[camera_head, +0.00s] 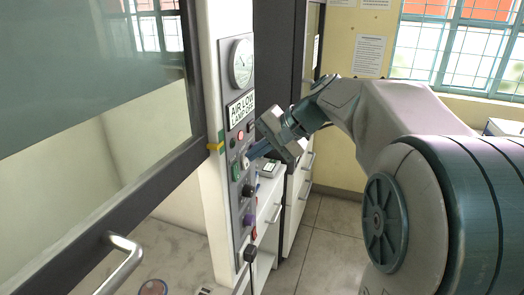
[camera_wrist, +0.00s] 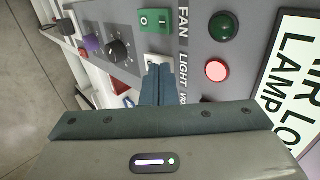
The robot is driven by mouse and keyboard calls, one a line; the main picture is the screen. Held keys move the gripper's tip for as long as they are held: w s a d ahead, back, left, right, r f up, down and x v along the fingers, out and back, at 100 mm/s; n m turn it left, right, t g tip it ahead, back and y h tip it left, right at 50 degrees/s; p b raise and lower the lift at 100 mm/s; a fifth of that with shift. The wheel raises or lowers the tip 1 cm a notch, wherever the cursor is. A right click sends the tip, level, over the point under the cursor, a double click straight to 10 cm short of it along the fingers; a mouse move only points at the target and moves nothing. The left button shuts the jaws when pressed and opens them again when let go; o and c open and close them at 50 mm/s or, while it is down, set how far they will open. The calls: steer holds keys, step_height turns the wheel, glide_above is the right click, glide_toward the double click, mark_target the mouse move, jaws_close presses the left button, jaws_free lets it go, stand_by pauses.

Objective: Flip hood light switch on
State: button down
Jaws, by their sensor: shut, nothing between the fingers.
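The hood's grey control panel (camera_head: 238,130) stands upright on the hood's front post. The light switch (camera_wrist: 156,58) shows as a pale plate beside the word LIGHT in the wrist view; my fingers cover most of it. My gripper (camera_wrist: 158,72) is shut and empty, with its fingertips right at that switch. I cannot tell whether they touch it, or which way the switch is set. In the head view my gripper (camera_head: 251,157) reaches the panel from the right, at mid-height.
A green fan switch (camera_wrist: 154,20), a black dial (camera_wrist: 118,51), a green lamp (camera_wrist: 223,27) and a pinkish-red lamp (camera_wrist: 216,71) sit close around my fingers. The hood's glass sash (camera_head: 90,70) is at left. Drawers (camera_head: 268,205) stand behind the panel.

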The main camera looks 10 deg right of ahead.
steer(key=shift+d+r+p, duration=0.1)
steer(key=shift+r+p, duration=0.4)
steer(key=shift+r, duration=0.3)
steer(key=b+v, duration=0.1)
steer(key=v, duration=1.2)
steer(key=shift+s+f, duration=0.15)
steer(key=shift+f, duration=0.05)
steer(key=shift+d, duration=0.1)
steer(key=s+a+f+n+h, duration=0.2)
steer(key=s+f, duration=0.6)
steer(key=f, duration=0.4)
steer(key=s+a+f+n+g+h, duration=0.1)
steer(key=s+a+f+n+h, duration=0.2)
steer(key=s+f, duration=0.5)
step_height(320, 180, down, 4)
steer(key=n+h, duration=0.1)
steer(key=h, duration=0.1)
steer(key=shift+s+a+f+n+h, duration=0.2)
steer(key=shift+s+a+n+h, duration=0.1)
steer(key=shift+s+n+h, duration=0.1)
